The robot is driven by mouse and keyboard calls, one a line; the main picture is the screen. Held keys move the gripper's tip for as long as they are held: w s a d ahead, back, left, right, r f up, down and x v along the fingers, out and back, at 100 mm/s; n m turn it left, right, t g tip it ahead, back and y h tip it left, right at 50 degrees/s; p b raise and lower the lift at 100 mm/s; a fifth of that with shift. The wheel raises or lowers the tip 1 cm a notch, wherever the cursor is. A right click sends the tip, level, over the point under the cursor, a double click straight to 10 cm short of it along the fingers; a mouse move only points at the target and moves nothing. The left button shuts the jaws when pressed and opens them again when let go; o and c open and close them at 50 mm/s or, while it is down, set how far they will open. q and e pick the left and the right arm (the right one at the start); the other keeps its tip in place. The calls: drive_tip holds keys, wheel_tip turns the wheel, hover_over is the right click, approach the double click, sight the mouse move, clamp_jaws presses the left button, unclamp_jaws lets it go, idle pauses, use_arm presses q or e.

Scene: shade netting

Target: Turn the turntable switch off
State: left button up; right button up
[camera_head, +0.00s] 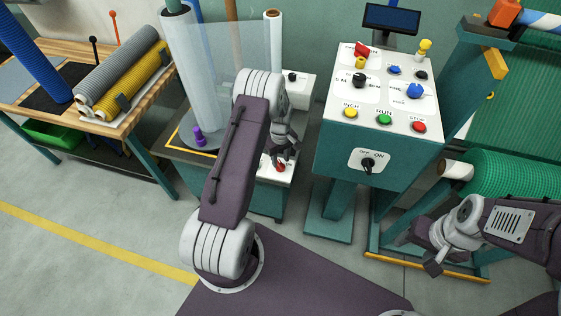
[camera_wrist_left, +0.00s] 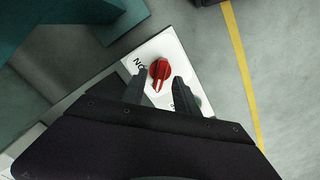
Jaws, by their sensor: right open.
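The turntable switch is a red rotary knob (camera_wrist_left: 160,69) on a white plate (camera_wrist_left: 199,90), seen in the left wrist view. Its pale pointer mark faces down toward the gripper. The word ON stands upside down beside it at upper left; another label at lower right is mostly hidden by a finger. In the head view the knob (camera_head: 281,167) shows small under my left gripper (camera_head: 283,157). In the left wrist view my left gripper (camera_wrist_left: 158,84) is open, its fingertips just short of the knob, one toward each side. My right gripper (camera_head: 418,254) is open and empty at lower right.
A control cabinet (camera_head: 352,140) with buttons and knobs stands right of the switch. A turntable (camera_head: 186,133) with a film roll (camera_head: 190,80) is behind my left arm. A green net roll (camera_head: 510,173) lies at right. A wooden bench (camera_head: 150,101) stands at left.

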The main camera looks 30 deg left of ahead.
sight(280, 163)
use_arm(q)
wheel_tip(280, 163, up, 7)
drive_tip(key=shift+f, duration=0.1)
idle(0.4)
